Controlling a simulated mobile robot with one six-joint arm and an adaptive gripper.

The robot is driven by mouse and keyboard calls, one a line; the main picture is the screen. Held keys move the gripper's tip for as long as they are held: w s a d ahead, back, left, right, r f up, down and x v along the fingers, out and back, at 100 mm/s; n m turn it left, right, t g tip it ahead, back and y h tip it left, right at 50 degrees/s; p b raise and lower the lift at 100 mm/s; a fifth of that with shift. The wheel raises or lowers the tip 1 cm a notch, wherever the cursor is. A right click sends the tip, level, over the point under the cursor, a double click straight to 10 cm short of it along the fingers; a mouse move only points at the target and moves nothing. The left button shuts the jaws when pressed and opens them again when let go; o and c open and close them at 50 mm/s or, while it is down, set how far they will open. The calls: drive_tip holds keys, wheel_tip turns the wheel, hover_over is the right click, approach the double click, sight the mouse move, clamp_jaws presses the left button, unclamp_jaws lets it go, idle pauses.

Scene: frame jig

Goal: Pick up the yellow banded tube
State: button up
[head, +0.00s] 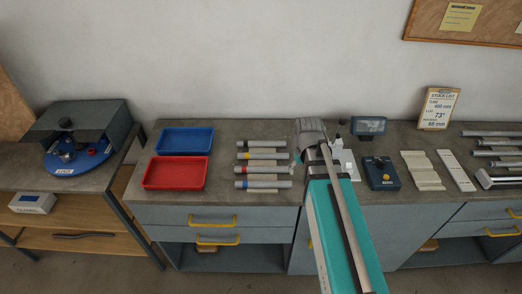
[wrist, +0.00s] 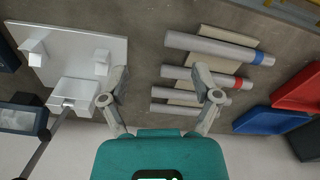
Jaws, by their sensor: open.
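The yellow banded tube (head: 266,156) is a grey tube with a yellow band, lying second from the back in a row of tubes on the bench in the head view. In the wrist view the matching tube (wrist: 178,92) lies past the red banded tube (wrist: 180,73), and its band is hidden behind a finger. My gripper (wrist: 159,72) is open and empty, its fingers spread, with the right finger overlapping the tubes in the picture. In the head view my arm stands just right of the row, and the fingertips are hard to make out.
The blue banded tube (head: 262,184) lies at the front of the row, a plain-looking tube (head: 262,143) at the back. A red tray (head: 147,185) and a blue tray (head: 160,142) stand left. A white fixture (wrist: 85,40) stands on the other side of my gripper.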

drive_tip(key=w+a+r+n, duration=0.1)
drive_tip(key=w+a+n, duration=0.8)
drive_tip(key=w+a, duration=0.4)
drive_tip(key=n, duration=0.6)
hover_over(244, 154)
drive_tip(key=shift+a+g, duration=0.2)
drive_tip(key=shift+g, duration=0.1)
wheel_tip(244, 154, down, 9)
drive_tip(key=b, duration=0.8)
drive_tip(key=shift+r, duration=0.2)
drive_tip(key=shift+f+b, duration=0.1)
drive_tip(key=shift+b, duration=0.2)
drive_tip(key=shift+w+d+f+b, duration=0.1)
drive_tip(key=shift+f+b, duration=1.15)
drive_tip(key=shift+w+d+f+b, duration=0.1)
drive_tip(key=shift+f+b, duration=1.15)
